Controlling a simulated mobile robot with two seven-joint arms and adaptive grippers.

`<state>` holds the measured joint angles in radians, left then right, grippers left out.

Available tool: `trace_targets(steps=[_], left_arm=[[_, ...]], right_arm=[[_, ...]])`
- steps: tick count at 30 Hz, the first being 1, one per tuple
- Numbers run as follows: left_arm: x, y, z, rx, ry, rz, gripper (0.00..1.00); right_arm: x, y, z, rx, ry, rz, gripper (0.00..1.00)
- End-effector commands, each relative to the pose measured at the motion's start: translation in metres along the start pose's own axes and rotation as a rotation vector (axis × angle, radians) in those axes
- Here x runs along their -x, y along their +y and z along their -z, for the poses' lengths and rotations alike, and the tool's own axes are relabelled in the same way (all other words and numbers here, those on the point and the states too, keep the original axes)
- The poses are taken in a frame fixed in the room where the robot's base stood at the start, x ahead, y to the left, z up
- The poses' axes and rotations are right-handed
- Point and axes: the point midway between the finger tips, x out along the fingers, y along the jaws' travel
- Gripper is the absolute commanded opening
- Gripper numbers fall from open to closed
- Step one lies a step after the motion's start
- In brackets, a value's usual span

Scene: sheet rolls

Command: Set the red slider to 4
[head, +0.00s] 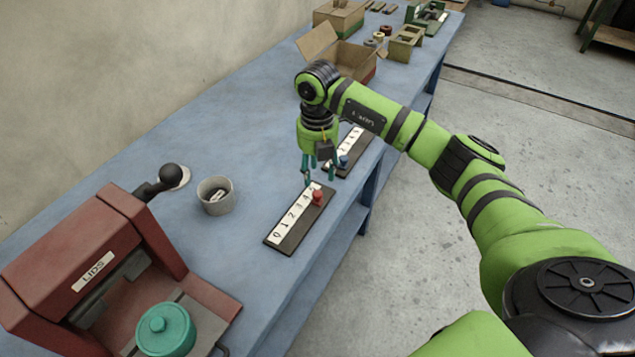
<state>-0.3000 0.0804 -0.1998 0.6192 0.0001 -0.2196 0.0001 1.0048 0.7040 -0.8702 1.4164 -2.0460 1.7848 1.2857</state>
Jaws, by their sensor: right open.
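The red slider (318,198) is a small red knob on a dark track board (290,243) with a white number strip (291,217). The strip's numbers run from 0 at the near end upward to the far end. The knob sits near the far end, around the highest numbers; I cannot tell exactly which number it is beside. My right gripper (318,178) points down, open, over the far end of this board, just beyond the red knob. It appears apart from the knob, and its fingers partly cover the far end of the strip. My left gripper is not in view.
A second board (352,150) with a blue knob (343,161) lies just behind. A grey cup (216,196) and black-handled lever (158,183) stand left. A red press (85,262) with a teal lid (165,330) is at near left.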

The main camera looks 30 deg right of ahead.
Motion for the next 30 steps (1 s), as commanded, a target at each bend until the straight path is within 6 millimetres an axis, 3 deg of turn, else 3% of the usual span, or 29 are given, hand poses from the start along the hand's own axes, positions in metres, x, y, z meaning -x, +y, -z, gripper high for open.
trace_targets(steps=[3, 10, 30], left_arm=[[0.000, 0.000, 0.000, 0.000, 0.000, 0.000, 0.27], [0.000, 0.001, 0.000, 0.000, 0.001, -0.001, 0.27], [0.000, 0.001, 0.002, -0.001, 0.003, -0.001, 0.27]], right_arm=[[0.026, 0.001, -0.001, -0.001, -0.003, -0.003, 0.48], [0.053, 0.000, -0.001, -0.001, -0.001, -0.001, 0.48], [0.056, 0.000, 0.000, -0.001, 0.001, 0.001, 0.48]])
